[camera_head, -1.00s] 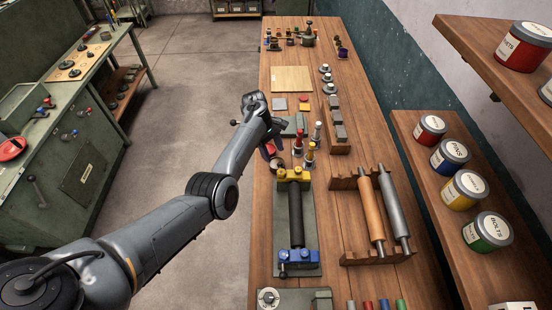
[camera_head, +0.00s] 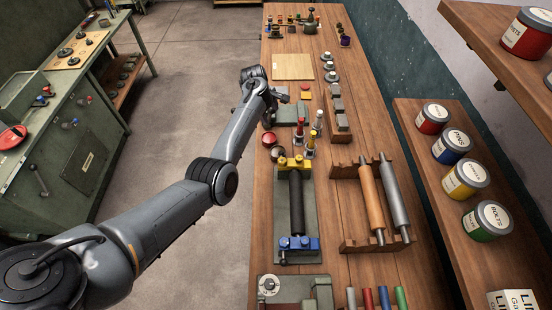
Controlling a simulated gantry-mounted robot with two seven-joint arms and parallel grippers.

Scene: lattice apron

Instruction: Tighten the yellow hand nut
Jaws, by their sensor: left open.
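A green fixture (camera_head: 280,205) lies along the left side of the wooden bench. It holds a dark roller (camera_head: 296,203) between a yellow block (camera_head: 296,163) at the far end and a blue block (camera_head: 299,243) at the near end. Small yellow knobs show on top of the yellow block; I cannot tell which one is the hand nut. My left gripper (camera_head: 270,113) is open and empty, beyond the yellow block and apart from it, above the bench's left edge. Its fingers are small and partly dark against the bench. My right gripper is out of view.
A red round knob (camera_head: 269,139) and red, yellow and white-topped posts (camera_head: 311,138) stand just beyond the yellow block. A wooden rack (camera_head: 349,215) with orange and grey rollers is on the right. Labelled cans (camera_head: 457,180) line a shelf.

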